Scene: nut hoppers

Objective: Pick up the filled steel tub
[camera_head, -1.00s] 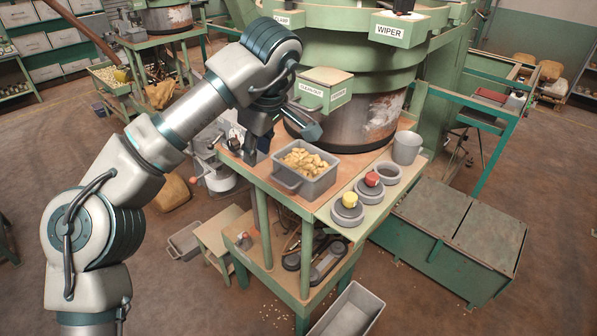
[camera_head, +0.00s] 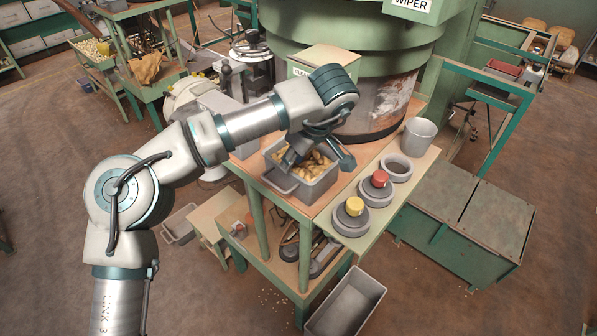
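The filled steel tub (camera_head: 318,189) is a grey rectangular tub full of tan nuts. It stands on the green-legged bench (camera_head: 243,163) in front of the large green hopper machine. My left gripper (camera_head: 318,163) is over the tub, its dark fingers spread apart, one toward the nuts on the left and one toward the tub's right side. The fingers and wrist hide part of the nuts and the tub's far rim. I cannot tell whether a finger touches the tub. My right gripper is not in view.
Right of the tub are round grey weights with a yellow knob (camera_head: 354,206) and a red knob (camera_head: 379,178), a grey ring (camera_head: 397,167) and a grey cup (camera_head: 418,137). The green hopper (camera_head: 372,60) rises close behind. An empty grey bin (camera_head: 347,303) is on the floor.

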